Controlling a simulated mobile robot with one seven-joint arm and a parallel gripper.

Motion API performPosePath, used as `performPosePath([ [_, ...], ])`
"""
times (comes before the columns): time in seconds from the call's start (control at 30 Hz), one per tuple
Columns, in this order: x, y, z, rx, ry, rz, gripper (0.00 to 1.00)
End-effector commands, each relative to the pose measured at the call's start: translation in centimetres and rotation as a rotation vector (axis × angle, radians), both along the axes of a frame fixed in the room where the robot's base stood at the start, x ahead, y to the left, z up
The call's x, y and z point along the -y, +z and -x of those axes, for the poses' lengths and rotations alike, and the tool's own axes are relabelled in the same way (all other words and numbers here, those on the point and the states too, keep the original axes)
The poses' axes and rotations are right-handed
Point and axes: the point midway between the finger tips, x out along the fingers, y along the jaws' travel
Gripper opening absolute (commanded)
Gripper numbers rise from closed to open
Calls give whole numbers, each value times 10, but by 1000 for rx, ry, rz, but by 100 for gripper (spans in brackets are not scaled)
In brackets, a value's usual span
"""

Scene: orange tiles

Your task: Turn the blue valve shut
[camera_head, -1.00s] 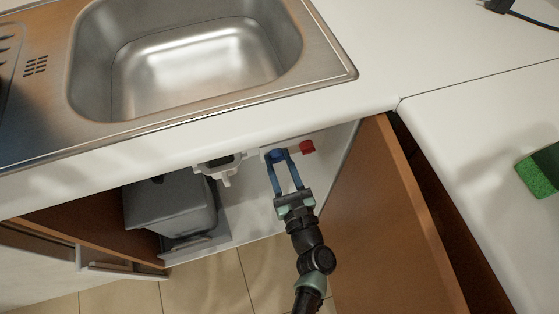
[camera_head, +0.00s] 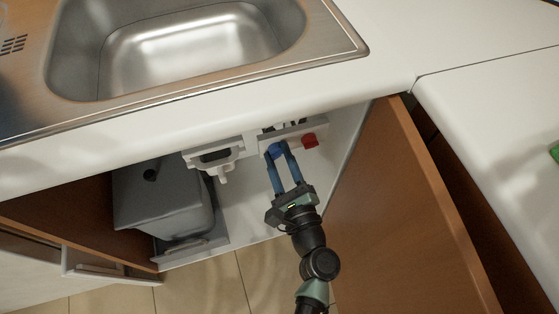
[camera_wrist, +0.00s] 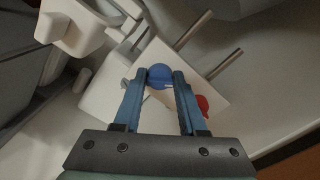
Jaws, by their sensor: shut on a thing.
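The blue valve (camera_wrist: 159,76) is a round knob on a white block (camera_wrist: 212,92) inside the open cabinet under the sink. It also shows in the head view (camera_head: 274,151), partly hidden by my fingers. My gripper (camera_wrist: 158,80) reaches into the cabinet with its two blue fingers on either side of the blue knob, shut on it. In the head view, my gripper (camera_head: 276,156) comes from below. A red valve (camera_head: 309,140) sits just right of the blue one; in the wrist view the red valve (camera_wrist: 202,104) is partly hidden behind the right finger.
A white drain fitting (camera_head: 215,158) hangs left of the valves. A grey bin (camera_head: 165,200) stands at the cabinet's left. The open brown door (camera_head: 400,210) is close on my arm's right. The white counter (camera_head: 330,85) and steel sink (camera_head: 190,45) are above.

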Motion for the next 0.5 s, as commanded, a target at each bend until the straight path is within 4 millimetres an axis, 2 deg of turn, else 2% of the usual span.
performPosePath([
  [0.03,0,-5,0,14,-1,43,0],
  [0.5,-1,-6,1,152,-2,468,0],
])
